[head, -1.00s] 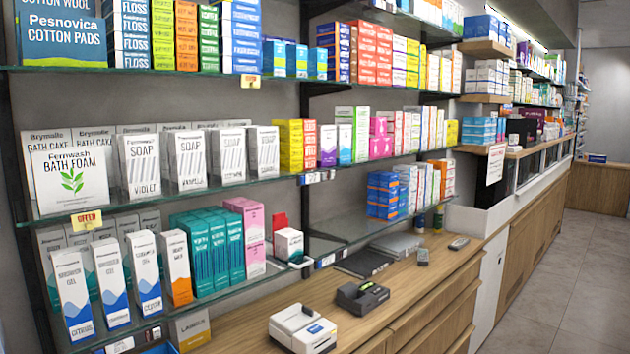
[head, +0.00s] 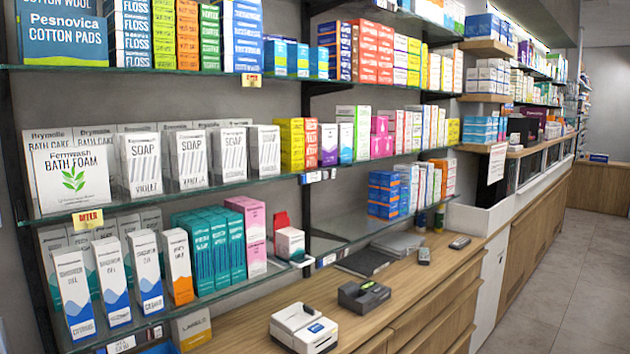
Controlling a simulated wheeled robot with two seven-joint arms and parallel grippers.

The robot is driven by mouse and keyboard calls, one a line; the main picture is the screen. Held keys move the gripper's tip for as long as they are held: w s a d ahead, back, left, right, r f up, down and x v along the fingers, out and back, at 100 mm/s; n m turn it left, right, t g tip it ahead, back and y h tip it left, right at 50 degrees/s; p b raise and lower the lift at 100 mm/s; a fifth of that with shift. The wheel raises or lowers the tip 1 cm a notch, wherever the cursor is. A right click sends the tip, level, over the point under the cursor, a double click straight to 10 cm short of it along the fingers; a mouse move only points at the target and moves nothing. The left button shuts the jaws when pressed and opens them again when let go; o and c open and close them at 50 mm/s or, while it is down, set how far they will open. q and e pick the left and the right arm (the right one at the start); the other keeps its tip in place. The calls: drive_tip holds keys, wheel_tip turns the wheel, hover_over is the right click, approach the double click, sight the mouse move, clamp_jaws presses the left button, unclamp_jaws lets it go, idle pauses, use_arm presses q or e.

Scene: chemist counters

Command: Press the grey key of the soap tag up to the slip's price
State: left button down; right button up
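White soap boxes (head: 189,160) with grey diagonal stripes stand in a row on the middle glass shelf at the left. A yellow tag with red lettering (head: 87,220) hangs on that shelf's edge, below the white bath foam box (head: 71,180). A small pale tag (head: 312,177) sits farther right along the middle shelf edge. I cannot make out a grey key or a price on either tag. A white sheet with small print (head: 496,163) hangs at the right; I cannot tell whether it is the slip. Neither of my grippers is in view.
A wooden counter (head: 250,330) runs below the shelves. On it are a white device (head: 303,328), a dark device (head: 363,296), a small grey handset (head: 424,256) and another handset (head: 459,242). Open tiled floor (head: 560,270) lies at the right.

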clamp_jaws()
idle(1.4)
